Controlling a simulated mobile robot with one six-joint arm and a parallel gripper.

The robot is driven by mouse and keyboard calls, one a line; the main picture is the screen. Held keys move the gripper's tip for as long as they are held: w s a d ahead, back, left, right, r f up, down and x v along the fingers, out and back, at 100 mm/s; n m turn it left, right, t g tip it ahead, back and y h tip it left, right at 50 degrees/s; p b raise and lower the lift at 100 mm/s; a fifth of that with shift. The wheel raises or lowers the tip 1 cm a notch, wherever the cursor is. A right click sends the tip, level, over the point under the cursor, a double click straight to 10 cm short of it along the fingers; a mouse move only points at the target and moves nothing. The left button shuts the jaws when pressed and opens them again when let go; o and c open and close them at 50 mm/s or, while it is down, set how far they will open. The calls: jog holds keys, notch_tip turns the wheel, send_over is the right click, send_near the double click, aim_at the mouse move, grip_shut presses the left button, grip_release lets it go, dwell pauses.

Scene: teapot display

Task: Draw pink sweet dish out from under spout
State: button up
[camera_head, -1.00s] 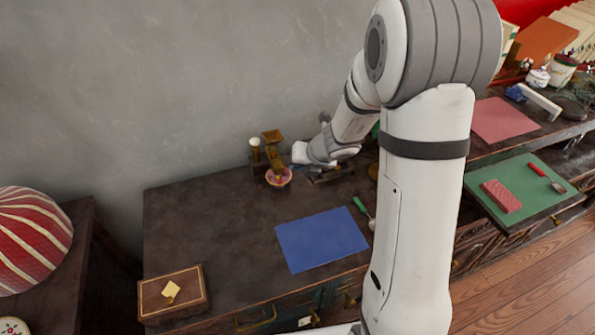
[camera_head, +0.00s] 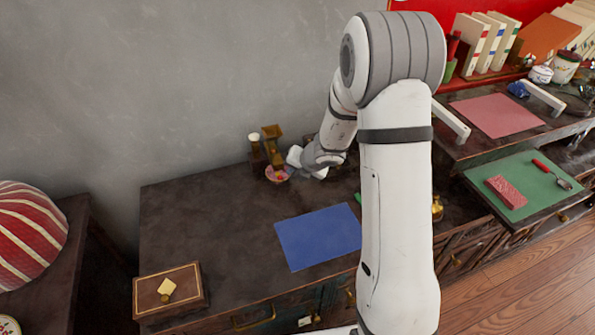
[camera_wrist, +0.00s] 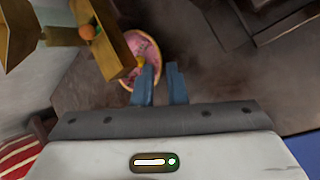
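The pink sweet dish (camera_head: 270,176) sits on the dark cabinet top at the foot of a brass dispenser (camera_head: 271,143). In the wrist view the round pink dish (camera_wrist: 150,50) has a pale rim and lies partly hidden under the dispenser's brass spout (camera_wrist: 117,50). An orange-brown sweet (camera_wrist: 88,32) shows in the brass part. My gripper (camera_wrist: 161,84) is open, with a gap between its two blue fingers. The left finger overlaps the dish's near rim in the picture; the right one is just beside it. I cannot tell whether either touches it.
A dark post with a white top (camera_head: 254,138) stands left of the dispenser, near the grey wall. A blue mat (camera_head: 320,237) lies in front. A brown box (camera_head: 172,293) sits at the front left. The cabinet top (camera_head: 215,220) between them is clear.

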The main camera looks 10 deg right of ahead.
jog(key=shift+x, duration=1.5)
grip_shut()
jog(key=shift+s+b, duration=0.1)
jog(key=shift+b, duration=0.2)
